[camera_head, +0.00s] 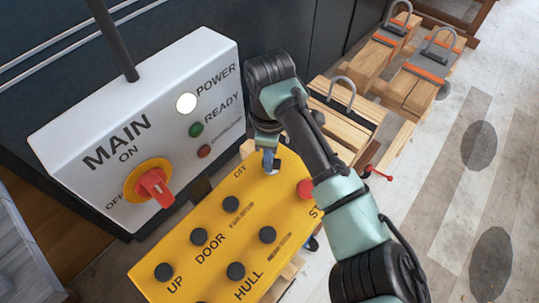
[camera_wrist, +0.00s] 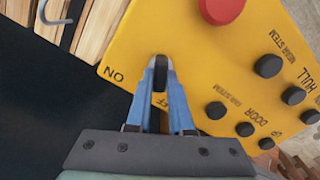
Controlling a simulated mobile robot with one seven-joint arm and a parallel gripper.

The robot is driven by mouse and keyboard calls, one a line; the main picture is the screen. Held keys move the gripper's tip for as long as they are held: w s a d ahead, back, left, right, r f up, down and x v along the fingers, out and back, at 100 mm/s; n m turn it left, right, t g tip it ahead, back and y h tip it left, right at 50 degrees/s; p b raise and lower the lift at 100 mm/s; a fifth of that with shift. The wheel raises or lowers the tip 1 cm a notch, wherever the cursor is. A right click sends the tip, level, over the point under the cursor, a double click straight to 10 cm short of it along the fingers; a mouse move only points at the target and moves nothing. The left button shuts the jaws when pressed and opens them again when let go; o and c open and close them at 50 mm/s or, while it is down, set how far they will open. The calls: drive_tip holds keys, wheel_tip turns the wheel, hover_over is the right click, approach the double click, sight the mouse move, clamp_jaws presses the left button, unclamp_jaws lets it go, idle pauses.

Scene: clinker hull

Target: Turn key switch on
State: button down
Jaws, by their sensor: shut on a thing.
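The key switch (camera_wrist: 161,61) shows in the wrist view as a small dark piece on the yellow control panel (camera_wrist: 205,65), between my fingertips. An ON label is left of it; an OFF label is just below it, partly covered by my fingers. My gripper (camera_wrist: 160,73) has its blue fingers closed on the key switch from both sides. In the head view my gripper (camera_head: 269,166) reaches down to the top edge of the yellow panel (camera_head: 205,268), beside its OFF label. There the key switch is hidden behind the gripper. I cannot tell the key's exact angle.
Several black buttons and a red stop button (camera_wrist: 222,8) sit on the yellow panel. A white MAIN box (camera_head: 75,133) with a red rotary handle (camera_head: 155,187) and a lit POWER lamp (camera_head: 187,103) stands at left. Wooden blocks with clamps (camera_head: 340,110) lie behind. Floor is clear at right.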

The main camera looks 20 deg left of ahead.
drive_tip(key=shift+r+m+p, duration=0.1)
drive_tip(key=shift+m+p, duration=0.2)
drive_tip(key=shift+r+m+p, duration=0.1)
drive_tip(key=shift+m+p, duration=0.7)
drive_tip(key=shift+m, duration=0.1)
drive_tip(key=m+p, duration=0.2)
drive_tip(key=m, duration=0.1)
drive_tip(key=shift+p, duration=0.4)
drive_tip(key=m+p, duration=0.2)
drive_tip(key=m, duration=0.2)
drive_tip(key=shift+w, duration=0.15)
drive_tip(key=shift+d+m+p, duration=0.1)
drive_tip(key=shift+m+p, duration=0.7)
drive_tip(key=shift+m, duration=0.4)
drive_tip(key=shift+w, duration=0.1)
drive_tip(key=c, duration=0.8)
unclamp_jaws()
